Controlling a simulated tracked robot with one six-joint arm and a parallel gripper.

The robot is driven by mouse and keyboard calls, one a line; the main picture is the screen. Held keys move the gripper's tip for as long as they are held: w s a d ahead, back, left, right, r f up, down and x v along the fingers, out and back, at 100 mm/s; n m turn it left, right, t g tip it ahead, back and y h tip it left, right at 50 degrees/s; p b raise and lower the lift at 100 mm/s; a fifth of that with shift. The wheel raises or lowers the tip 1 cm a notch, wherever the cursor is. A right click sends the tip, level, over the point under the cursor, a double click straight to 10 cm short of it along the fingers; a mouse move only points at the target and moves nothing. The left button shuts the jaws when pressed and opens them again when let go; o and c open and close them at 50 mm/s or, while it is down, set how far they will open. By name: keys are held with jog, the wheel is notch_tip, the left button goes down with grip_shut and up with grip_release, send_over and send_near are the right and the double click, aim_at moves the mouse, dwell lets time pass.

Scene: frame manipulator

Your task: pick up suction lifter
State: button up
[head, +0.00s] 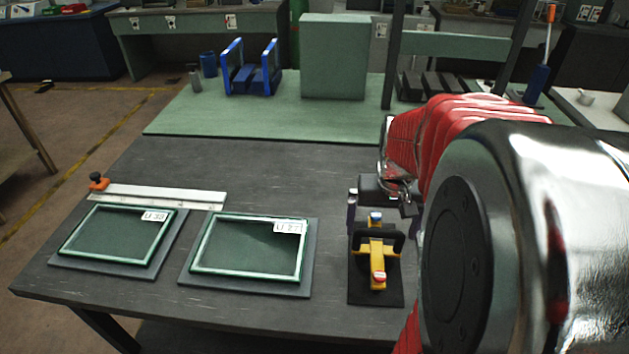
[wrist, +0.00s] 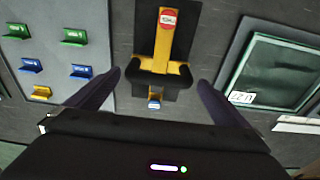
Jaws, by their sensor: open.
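The suction lifter (head: 377,262) is yellow with a black handle and stands on a black mat (head: 360,292) near the front of the dark table, right of the framed panels. It also shows in the wrist view (wrist: 166,48), with a red round label at one end and a blue-and-white part at the other. My gripper (wrist: 158,82) is open, its two dark fingers spread to either side of the black handle. Nothing is held. In the head view my gripper (head: 384,212) is at the far end of the lifter; my arm hides part of the area to its right.
Two green-framed panels, one marked U 27 (head: 250,272) and one at left (head: 98,258), lie on grey boards. A white straight strip (head: 150,196) lies behind them. The wrist view shows several coloured blocks on a light board (wrist: 62,20). A blue rack (head: 250,72) stands behind.

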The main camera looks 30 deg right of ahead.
aim_at(377, 245)
jog(key=shift+w+d+f, duration=0.1)
jog(key=shift+w+f, duration=0.1)
jog(key=shift+f, duration=1.1)
jog(key=shift+w+d+f, duration=0.1)
jog(key=shift+w+f, duration=0.1)
jog(key=shift+f, duration=1.05)
jog(key=shift+c, duration=0.6)
jog(key=c, duration=0.9)
